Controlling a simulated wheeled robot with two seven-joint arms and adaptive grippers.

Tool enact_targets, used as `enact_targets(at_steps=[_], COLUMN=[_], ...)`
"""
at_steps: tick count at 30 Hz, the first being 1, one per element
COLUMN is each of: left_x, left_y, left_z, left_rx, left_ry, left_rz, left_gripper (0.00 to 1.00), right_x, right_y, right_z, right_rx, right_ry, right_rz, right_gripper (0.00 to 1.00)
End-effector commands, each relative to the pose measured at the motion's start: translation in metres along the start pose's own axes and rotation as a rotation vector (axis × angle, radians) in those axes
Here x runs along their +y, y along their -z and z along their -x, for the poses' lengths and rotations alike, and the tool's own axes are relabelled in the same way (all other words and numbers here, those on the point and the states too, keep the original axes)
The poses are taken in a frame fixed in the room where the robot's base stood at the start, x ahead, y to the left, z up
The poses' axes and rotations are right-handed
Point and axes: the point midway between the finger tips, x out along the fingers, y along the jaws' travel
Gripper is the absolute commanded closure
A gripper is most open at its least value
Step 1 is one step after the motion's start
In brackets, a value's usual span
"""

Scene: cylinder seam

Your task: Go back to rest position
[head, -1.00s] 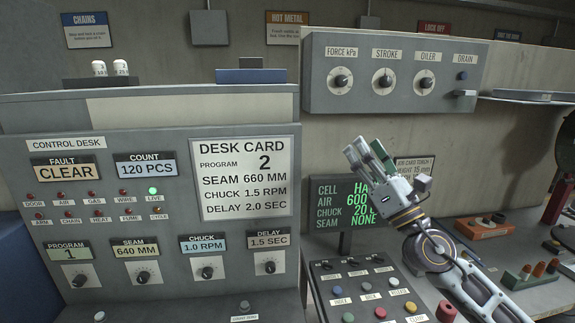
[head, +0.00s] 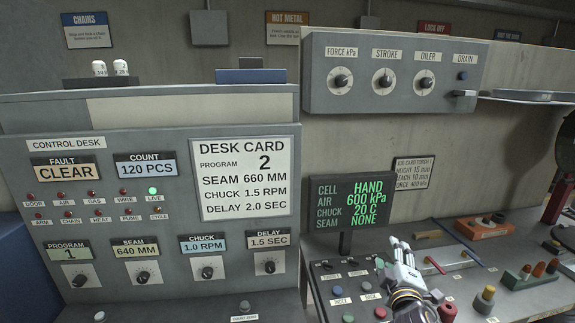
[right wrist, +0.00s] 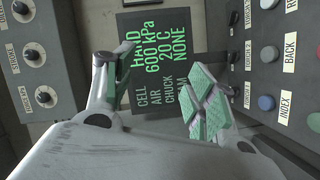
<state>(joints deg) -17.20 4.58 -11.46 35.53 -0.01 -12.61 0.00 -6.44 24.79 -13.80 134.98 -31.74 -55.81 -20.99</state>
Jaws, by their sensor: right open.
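My right gripper (head: 392,252) is in the lower right of the head view, in front of the cell screen and over the button panel. In the right wrist view its fingers with green pads (right wrist: 155,95) stand apart with nothing between them. The cell screen (head: 352,203) reads HAND, 600 kPa, 20 C and seam NONE; it also shows behind the fingers in the right wrist view (right wrist: 160,50). My left gripper is in neither view.
The button panel (head: 333,272) lies under my right gripper, which covers part of it. The control desk (head: 150,215) fills the left. The knob box (head: 395,75) hangs on the wall above. An orange block (head: 482,229) and a rack of pegs (head: 527,277) stand on the bench at right.

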Motion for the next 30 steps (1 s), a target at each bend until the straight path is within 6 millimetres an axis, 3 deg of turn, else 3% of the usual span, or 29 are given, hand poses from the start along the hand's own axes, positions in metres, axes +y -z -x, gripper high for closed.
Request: enact_targets(at_steps=[1,8,18,24,30], left_x=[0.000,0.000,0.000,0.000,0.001], left_y=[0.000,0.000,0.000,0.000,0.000], left_z=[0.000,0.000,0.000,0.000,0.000], left_rx=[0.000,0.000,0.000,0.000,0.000], left_ry=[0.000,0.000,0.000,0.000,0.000], left_rz=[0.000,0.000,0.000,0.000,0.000], left_gripper=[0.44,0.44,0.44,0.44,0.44], right_x=[-0.018,-0.095,-0.193,-0.223,-0.241], right_y=[-0.010,-0.050,-0.091,-0.100,-0.104], right_z=[0.005,0.040,0.124,0.164,0.194], right_rx=[-0.036,-0.210,-0.502,-0.623,-0.711], right_ry=[0.057,0.303,0.640,0.765,0.849], right_rz=[-0.052,-0.279,-0.565,-0.660,-0.722], right_gripper=[0.44,0.44,0.44,0.44,0.44])
